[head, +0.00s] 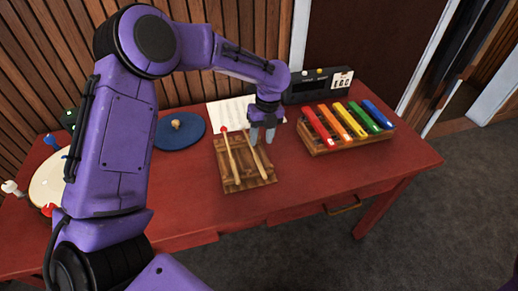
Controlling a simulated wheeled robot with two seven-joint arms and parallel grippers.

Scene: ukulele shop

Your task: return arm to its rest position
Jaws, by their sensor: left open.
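My left arm (122,137) is purple with black joints and reaches across the left half of the head view, over the red table. My left gripper (263,134) points down, with its grey fingers a little apart. It is above or just behind the far right part of a wooden rack (244,185) that bears two mallets, one with a red head. I see nothing held between the fingers. Whether they touch a mallet or the rack cannot be told. My right gripper is out of view.
The red table (330,182) bears a xylophone with coloured bars (350,125) at right, a black device (306,87) behind it, a paper sheet (229,112), a blue disc (180,131) and a cream drum-like disc (50,180) at left. The table's front right is bare.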

